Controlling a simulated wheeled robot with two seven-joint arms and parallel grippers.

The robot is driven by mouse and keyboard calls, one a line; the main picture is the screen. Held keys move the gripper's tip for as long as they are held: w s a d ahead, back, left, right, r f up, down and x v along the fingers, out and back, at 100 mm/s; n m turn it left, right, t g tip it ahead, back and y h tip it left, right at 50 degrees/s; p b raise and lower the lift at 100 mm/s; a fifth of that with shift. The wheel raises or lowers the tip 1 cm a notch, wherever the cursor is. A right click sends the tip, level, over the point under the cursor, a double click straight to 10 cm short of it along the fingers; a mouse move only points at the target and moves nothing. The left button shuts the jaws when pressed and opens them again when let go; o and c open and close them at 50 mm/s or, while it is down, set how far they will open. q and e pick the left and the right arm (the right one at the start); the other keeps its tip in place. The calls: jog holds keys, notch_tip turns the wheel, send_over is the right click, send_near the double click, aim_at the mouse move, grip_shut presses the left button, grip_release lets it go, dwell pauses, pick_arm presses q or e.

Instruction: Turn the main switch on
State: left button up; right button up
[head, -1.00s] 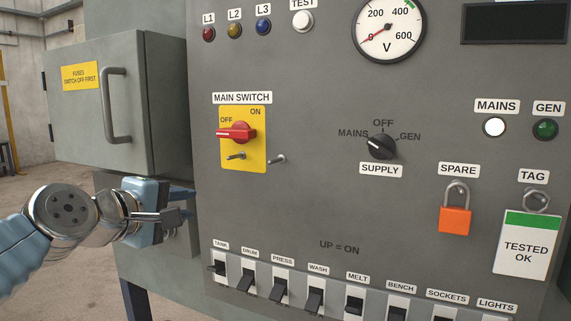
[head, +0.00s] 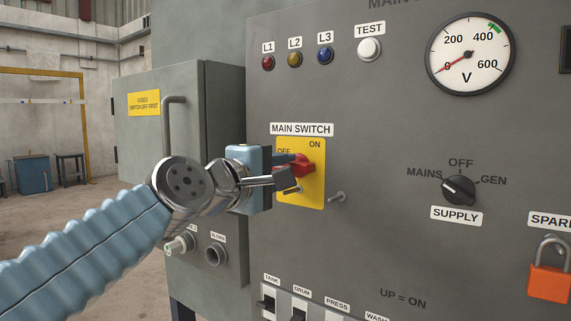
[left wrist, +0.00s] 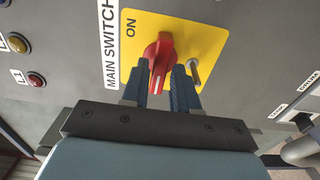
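The main switch's red handle (head: 304,163) sits on a yellow plate (head: 315,196) and points left, to the OFF side. My left gripper (head: 287,168) is at the handle, hiding part of the plate. In the left wrist view the red handle (left wrist: 158,65) lies between the two dark fingers of my left gripper (left wrist: 162,92). The fingers look apart, with a small gap at the right finger. Contact cannot be told. A metal peg (left wrist: 193,70) stands close to the right finger there. My right gripper is not in view.
A grey fuse box with a door handle (head: 168,125) is at left, with sockets (head: 215,255) below. Breaker levers (head: 298,316) run along the bottom. The supply knob (head: 458,190) and orange padlock (head: 549,283) are at right.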

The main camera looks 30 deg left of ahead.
pick_arm(q)
jog(key=shift+w, duration=0.6)
grip_shut()
